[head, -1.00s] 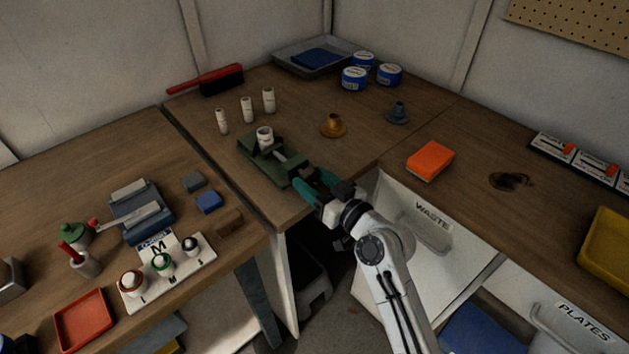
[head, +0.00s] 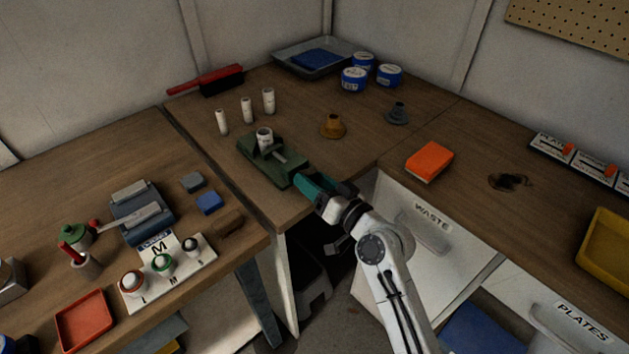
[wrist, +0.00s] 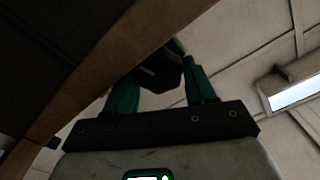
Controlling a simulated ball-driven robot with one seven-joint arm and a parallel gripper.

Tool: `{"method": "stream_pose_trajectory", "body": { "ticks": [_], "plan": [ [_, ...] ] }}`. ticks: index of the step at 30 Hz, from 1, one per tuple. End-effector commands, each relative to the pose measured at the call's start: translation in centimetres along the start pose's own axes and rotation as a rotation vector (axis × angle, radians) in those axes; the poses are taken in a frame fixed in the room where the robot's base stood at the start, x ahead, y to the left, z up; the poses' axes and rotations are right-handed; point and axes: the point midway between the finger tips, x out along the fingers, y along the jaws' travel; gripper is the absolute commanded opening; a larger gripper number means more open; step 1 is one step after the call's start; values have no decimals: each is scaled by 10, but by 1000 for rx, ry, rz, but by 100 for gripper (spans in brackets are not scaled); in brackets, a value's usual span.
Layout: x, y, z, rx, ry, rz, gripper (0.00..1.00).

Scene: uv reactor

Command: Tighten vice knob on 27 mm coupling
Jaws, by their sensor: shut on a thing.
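The green vice (head: 258,173) sits near the front edge of the back bench in the head view. A white coupling (head: 264,134) stands upright between its jaws. I cannot tell whether both jaws touch it. My gripper (head: 305,185) is at the vice's front end, at the bench edge, with its teal fingers pointing at the vice. In the wrist view my gripper (wrist: 160,72) is shut on the dark vice knob (wrist: 163,72), which lies between the two fingers. The knob is hidden by the fingers in the head view.
Several white couplings (head: 247,110) stand behind the vice. An orange-brown flanged part (head: 333,126) and a grey one (head: 397,113) stand to its right. An orange block (head: 429,162) lies on the right bench. The bench's front edge runs just below my gripper.

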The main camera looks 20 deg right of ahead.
Motion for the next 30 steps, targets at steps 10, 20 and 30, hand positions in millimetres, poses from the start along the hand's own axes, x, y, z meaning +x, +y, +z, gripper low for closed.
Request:
{"method": "stream_pose_trajectory", "body": {
  "ticks": [10, 20, 30],
  "plan": [
    [0, 1, 0, 134, -1, 1, 24],
    [0, 1, 3, 153, -5, 0, 24],
    [-1, 1, 6, 152, -10, 1, 74]
  ]
}}
